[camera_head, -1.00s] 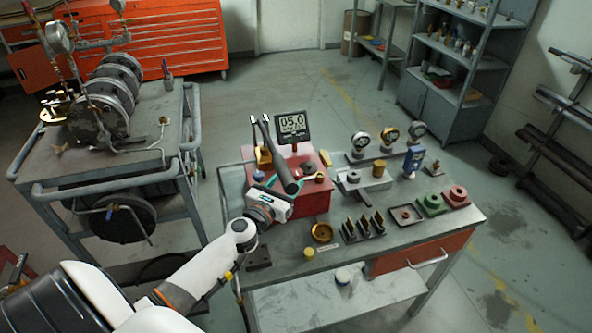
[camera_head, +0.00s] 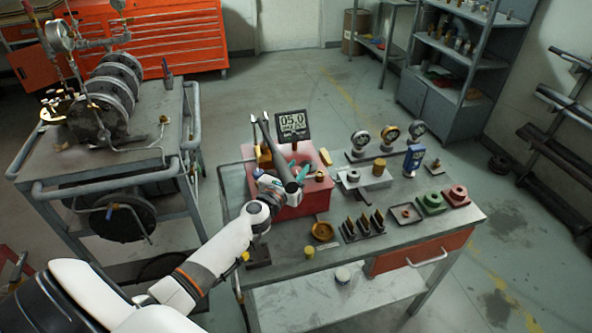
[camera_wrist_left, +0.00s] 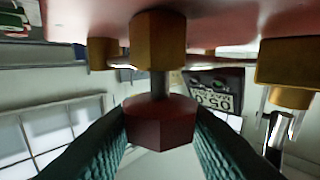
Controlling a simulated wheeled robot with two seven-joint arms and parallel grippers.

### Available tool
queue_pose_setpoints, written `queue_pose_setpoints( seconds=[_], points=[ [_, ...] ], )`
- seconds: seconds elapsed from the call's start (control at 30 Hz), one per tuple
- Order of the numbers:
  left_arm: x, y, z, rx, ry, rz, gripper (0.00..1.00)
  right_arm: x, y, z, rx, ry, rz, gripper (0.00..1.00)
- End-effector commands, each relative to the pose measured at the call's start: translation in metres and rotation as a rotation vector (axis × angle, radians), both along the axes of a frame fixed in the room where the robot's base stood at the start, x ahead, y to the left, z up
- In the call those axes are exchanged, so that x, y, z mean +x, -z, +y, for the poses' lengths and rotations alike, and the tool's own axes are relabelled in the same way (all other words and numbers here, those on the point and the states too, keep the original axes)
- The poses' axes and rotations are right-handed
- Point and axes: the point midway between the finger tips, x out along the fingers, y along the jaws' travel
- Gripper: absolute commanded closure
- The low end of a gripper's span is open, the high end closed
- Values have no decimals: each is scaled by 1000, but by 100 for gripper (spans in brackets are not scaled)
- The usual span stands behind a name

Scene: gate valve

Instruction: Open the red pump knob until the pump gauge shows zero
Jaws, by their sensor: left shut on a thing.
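The red pump (camera_head: 321,195) sits on the near table, with its black digital gauge (camera_head: 293,124) standing behind it. The gauge reads 05.0. It also shows upside down in the left wrist view (camera_wrist_left: 210,93). The dark red faceted knob (camera_wrist_left: 160,122) is on a grey stem below a brass hexagonal fitting (camera_wrist_left: 157,40). My left gripper (camera_head: 299,170) is at the top of the pump; in the left wrist view its teal ribbed fingers are shut on the knob's two sides. In the head view, my arm and hand hide the knob. My right gripper is out of view.
Dial gauges (camera_head: 389,137) stand behind the pump's right side. A brass dish (camera_head: 322,231), a slotted rack (camera_head: 363,224), and green (camera_head: 431,203) and red blocks are on the table. A grey cart with machinery (camera_head: 98,160) stands to the left.

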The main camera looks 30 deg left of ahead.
Motion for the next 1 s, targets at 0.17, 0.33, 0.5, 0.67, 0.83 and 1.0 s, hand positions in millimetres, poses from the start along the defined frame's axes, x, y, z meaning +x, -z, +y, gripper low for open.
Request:
queue_pose_setpoints(
  seconds=[0.17, 0.33, 0.5, 0.67, 0.83, 1.0],
  points=[
    [0, 0, -1, -1, -13, 0, 90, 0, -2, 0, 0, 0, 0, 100],
    [0, -1, -1, -4, -73, 1, 89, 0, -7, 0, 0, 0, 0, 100],
    [0, 0, -2, -7, -184, 2, 89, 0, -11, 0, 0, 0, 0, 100],
    [0, 2, -2, -8, -311, 1, 89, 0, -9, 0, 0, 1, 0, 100],
    [0, 4, -2, -7, -437, 2, 89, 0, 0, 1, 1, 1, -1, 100],
    [0, 4, -1, -5, -541, 2, 89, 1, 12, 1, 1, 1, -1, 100]
  ],
)
